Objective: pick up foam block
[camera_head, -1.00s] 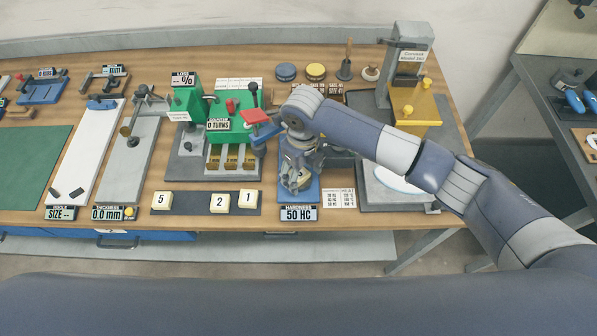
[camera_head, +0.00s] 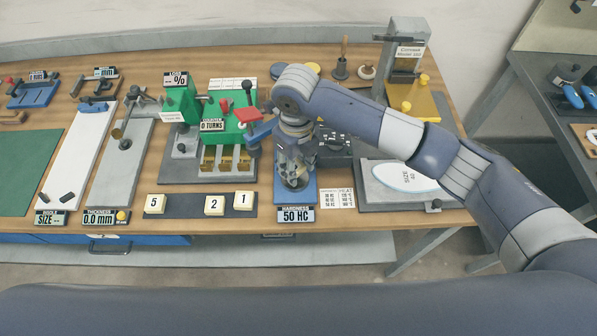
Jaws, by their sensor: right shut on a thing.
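My right gripper (camera_head: 295,180) points down over the blue hardness stand (camera_head: 308,188), whose label reads 50 HC. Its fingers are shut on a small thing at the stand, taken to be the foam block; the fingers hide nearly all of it. I cannot tell whether it touches the stand. Cream numbered blocks lie on a dark strip (camera_head: 188,203) to the left: the 5 block (camera_head: 154,204), the 2 block (camera_head: 214,205) and the 1 block (camera_head: 243,202). My left gripper is not in view.
A green press with a counter (camera_head: 212,125) stands close left of my gripper, its red-topped part (camera_head: 248,117) near my wrist. A grey plate with a white insole (camera_head: 405,177) lies to the right. A white card (camera_head: 337,198) lies beside the stand.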

